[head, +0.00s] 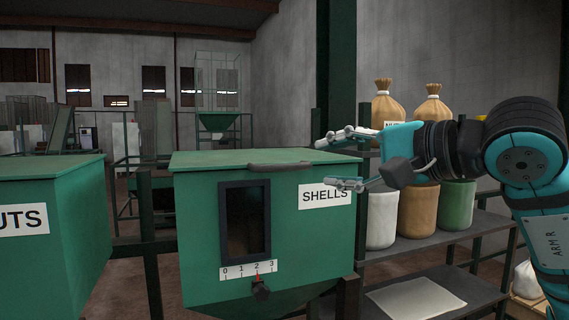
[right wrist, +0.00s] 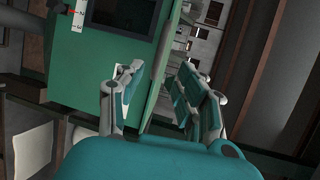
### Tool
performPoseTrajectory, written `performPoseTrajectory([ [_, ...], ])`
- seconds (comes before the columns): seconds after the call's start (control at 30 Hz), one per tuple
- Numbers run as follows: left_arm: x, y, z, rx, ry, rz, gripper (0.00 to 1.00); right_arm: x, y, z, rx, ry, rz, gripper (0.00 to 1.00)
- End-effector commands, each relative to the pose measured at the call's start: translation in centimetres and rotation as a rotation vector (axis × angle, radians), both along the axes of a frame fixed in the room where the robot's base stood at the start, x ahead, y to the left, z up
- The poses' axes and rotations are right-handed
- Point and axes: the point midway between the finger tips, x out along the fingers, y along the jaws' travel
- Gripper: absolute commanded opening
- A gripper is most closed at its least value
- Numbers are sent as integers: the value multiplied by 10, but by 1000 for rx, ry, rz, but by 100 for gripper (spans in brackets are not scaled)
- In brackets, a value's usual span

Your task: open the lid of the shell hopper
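The shell hopper (head: 195,225) is a green box with a white SHELLS label (head: 325,196) and a dark window in front. Its flat green lid (head: 215,159) is shut. A dark bar handle (head: 280,167) runs along the lid's front edge. My right gripper (head: 332,163) is open and empty, just right of the handle at about lid height, its fingers pointing left. It covers the lid's right front corner in the head view. In the right wrist view the open fingers (right wrist: 160,80) have the hopper's front (right wrist: 70,55) behind and to their left. My left gripper is not in view.
A second green hopper (head: 75,215) stands at the left, its label ending in UTS. A dark shelf (head: 430,240) at the right holds tied sacks (head: 433,108) and bins (head: 382,218), behind my right arm. A scale with a red pointer (head: 257,278) is below the hopper window.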

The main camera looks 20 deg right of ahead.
Motion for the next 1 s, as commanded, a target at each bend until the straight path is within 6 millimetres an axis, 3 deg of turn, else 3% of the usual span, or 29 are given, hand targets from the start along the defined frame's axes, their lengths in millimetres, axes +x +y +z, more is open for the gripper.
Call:
performPoseTrajectory([
  [0.3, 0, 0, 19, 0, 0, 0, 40, 63, 29, -10, 3, 4, 4, 36],
  [0.5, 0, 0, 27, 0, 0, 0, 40, 91, 41, -16, 2, 2, 4, 36],
  [0.7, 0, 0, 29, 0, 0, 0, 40, 103, 45, -20, 2, -1, 3, 36],
  [0.97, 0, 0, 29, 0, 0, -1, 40, 104, 46, -21, 2, -1, 3, 36],
  [1.0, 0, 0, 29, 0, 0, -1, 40, 104, 46, -21, 2, -1, 3, 32],
])
